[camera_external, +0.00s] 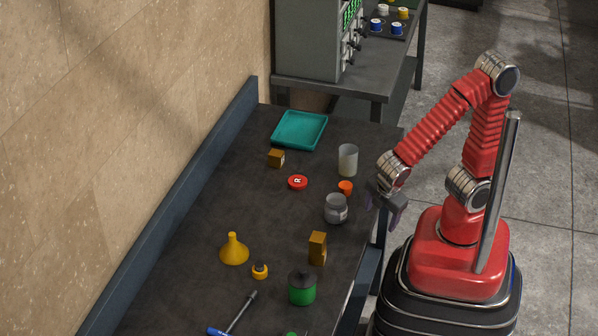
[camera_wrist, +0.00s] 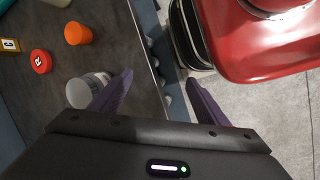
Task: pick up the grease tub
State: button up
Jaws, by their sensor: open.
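The grease tub looks to be the grey jar with a grey lid and a pale label (camera_external: 336,209). It stands upright on the dark bench near its right edge. In the wrist view it shows as a pale round jar (camera_wrist: 80,93), partly hidden behind my left finger. My gripper (camera_external: 384,207) is open and empty, over the bench's right edge, to the right of the jar and apart from it. In the wrist view its two purple fingers (camera_wrist: 159,77) are spread, with the bench edge between them.
An orange cap (camera_external: 345,187), a white cup (camera_external: 348,160) and a red disc (camera_external: 298,182) stand behind the jar. A brown box (camera_external: 317,248) and a green container (camera_external: 302,288) stand in front. A teal tray (camera_external: 299,130) lies at the back. Bench left of the jar is clear.

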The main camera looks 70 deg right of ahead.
aim_at(340, 202)
jog(key=w+a+n+t+h, duration=0.1)
jog(key=n+t, duration=0.1)
jog(key=n, duration=0.2)
jog(key=w+a+n+t+h, duration=0.1)
jog(key=w+n+h, duration=0.1)
jog(key=n, duration=0.1)
jog(key=w+a+f+n+t+h, duration=0.1)
jog(key=n+t+h, duration=0.1)
jog(key=n, duration=0.2)
jog(key=shift+w+a+n+t, duration=0.15)
jog(key=shift+n+t, duration=0.15)
jog(key=w+r+n+t, duration=0.1)
jog(key=r, duration=0.1)
jog(key=w+r+n+t+h, duration=0.1)
jog(key=w+r+n, duration=0.1)
jog(key=shift+w+a+r+t, duration=0.1)
jog(key=shift+w+r+t, duration=0.05)
jog(key=shift+w+t, duration=0.15)
jog(key=x, duration=0.8)
jog(key=shift+w+d, duration=0.15)
jog(key=shift+d, duration=0.05)
